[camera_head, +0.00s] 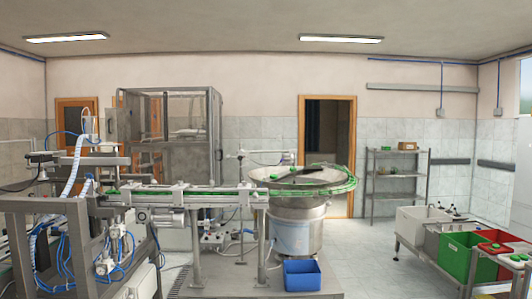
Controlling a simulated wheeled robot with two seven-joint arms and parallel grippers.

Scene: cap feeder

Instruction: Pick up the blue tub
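The blue tub (302,275) is a small open-topped rectangular box. Neither of my grippers shows in the head view.
The feeder bowl (297,178) stands behind the tub, with green caps along its rim. A conveyor (190,196) runs left from it. A bench at right carries a green bin (462,256) and a red tray (494,243). Tiled floor right of the tub is clear.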

